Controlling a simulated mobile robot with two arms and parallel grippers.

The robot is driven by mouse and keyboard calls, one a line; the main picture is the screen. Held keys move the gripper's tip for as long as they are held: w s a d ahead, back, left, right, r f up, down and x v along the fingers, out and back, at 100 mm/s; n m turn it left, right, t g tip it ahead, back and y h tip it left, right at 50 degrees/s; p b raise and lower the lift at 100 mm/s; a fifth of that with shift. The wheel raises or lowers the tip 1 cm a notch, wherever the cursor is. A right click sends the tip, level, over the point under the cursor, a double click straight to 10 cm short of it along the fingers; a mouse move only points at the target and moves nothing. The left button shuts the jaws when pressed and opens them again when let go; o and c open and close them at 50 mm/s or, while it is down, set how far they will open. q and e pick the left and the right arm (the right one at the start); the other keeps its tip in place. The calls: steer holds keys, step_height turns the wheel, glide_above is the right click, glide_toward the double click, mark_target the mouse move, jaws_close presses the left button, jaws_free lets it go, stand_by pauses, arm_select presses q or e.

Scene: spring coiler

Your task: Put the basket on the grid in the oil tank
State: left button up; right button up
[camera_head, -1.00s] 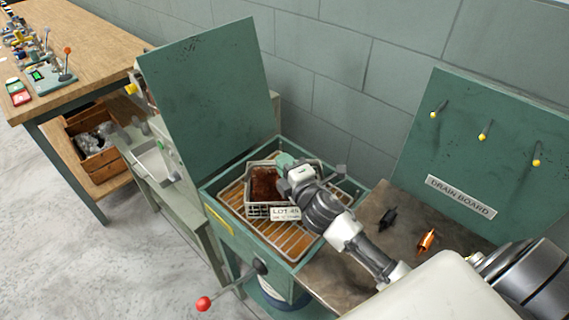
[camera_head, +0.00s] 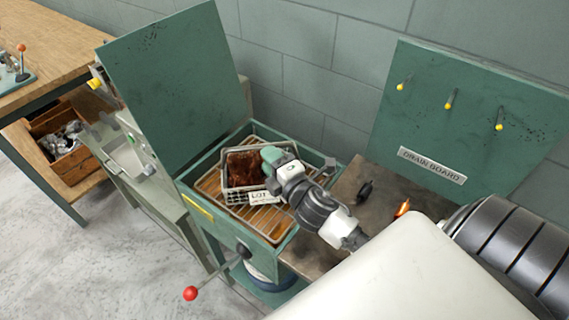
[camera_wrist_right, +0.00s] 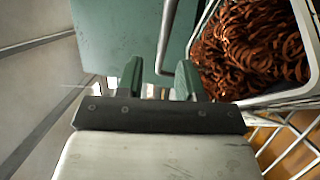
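The wire basket (camera_head: 231,197) holds rust-brown springs (camera_head: 245,167) and has a white LOT label on its front. It stands inside the green oil tank (camera_head: 222,222), over the wire grid (camera_head: 272,219) and amber oil. Whether its base fully touches the grid is hard to tell. My right gripper (camera_head: 268,157) is at the basket's right rear side. In the right wrist view its green fingers (camera_wrist_right: 160,82) are apart, with a thin metal bar between them. The basket's rim (camera_wrist_right: 285,98) and springs show to the right there. My left gripper is not in view.
The tank's green lid (camera_head: 175,90) stands raised at the left rear. A red-knobbed lever (camera_head: 190,293) sticks out in front. To the right is the drain board (camera_head: 335,215) with a dark part and an orange part on it, and a hooked back panel (camera_head: 470,130).

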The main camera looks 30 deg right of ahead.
steer(key=s, duration=0.6)
steer(key=shift+s, duration=0.35)
steer(key=shift+d, duration=0.1)
stand_by(0.9)
